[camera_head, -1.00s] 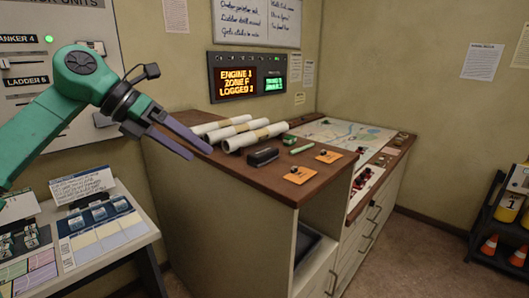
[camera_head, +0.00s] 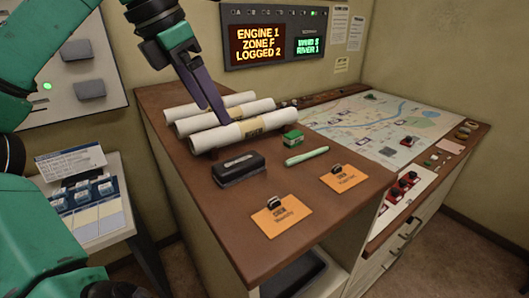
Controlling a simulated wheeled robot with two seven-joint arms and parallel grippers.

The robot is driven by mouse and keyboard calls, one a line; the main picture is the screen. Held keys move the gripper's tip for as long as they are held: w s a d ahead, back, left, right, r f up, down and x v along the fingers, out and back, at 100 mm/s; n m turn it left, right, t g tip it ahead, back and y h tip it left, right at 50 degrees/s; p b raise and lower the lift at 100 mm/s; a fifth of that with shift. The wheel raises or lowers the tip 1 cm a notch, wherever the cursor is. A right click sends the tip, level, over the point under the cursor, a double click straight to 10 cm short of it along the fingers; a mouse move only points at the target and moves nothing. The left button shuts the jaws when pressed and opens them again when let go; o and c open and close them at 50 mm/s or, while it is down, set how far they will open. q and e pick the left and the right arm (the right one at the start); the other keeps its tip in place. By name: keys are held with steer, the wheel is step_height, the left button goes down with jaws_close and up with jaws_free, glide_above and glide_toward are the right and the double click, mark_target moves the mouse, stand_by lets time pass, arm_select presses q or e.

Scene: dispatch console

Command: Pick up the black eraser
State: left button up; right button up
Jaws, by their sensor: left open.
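The black eraser (camera_head: 238,169) lies on the brown cabinet top (camera_head: 196,222), in front of the rolled papers. It is a dark block with a lighter label on its upper face. My left gripper (camera_head: 222,112) points downward over the rolled papers (camera_head: 232,131), behind and above the eraser. Its fingers are seen nearly edge-on, open, with nothing visible between them. I cannot tell whether the fingertips touch the rolls. The eraser is fully visible and apart from the gripper. My right gripper is not in view.
A small green box (camera_head: 292,139) and a green marker (camera_head: 306,156) lie right of the eraser. Orange cards with clips, one nearer (camera_head: 280,216) and one farther right (camera_head: 345,178), lie in front. A map board (camera_head: 375,125) is at right. Bare wood surrounds the eraser's front left.

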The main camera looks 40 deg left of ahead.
arm_select(q)
glide_toward(237, 161)
step_height(237, 161, down, 2)
steer(key=shift+f, duration=0.1)
steer(key=x, duration=0.5)
steer(key=b+x, duration=0.1)
steer(key=x, duration=0.1)
steer(key=shift+w+d+f, duration=0.1)
steer(key=shift+w+d, duration=0.05)
steer(key=shift+w, duration=0.2)
steer(key=shift+w+f, duration=0.1)
steer(key=shift+f, duration=0.1)
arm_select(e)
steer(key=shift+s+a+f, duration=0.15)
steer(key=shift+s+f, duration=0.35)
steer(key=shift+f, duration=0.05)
arm_select(q)
jaws_close()
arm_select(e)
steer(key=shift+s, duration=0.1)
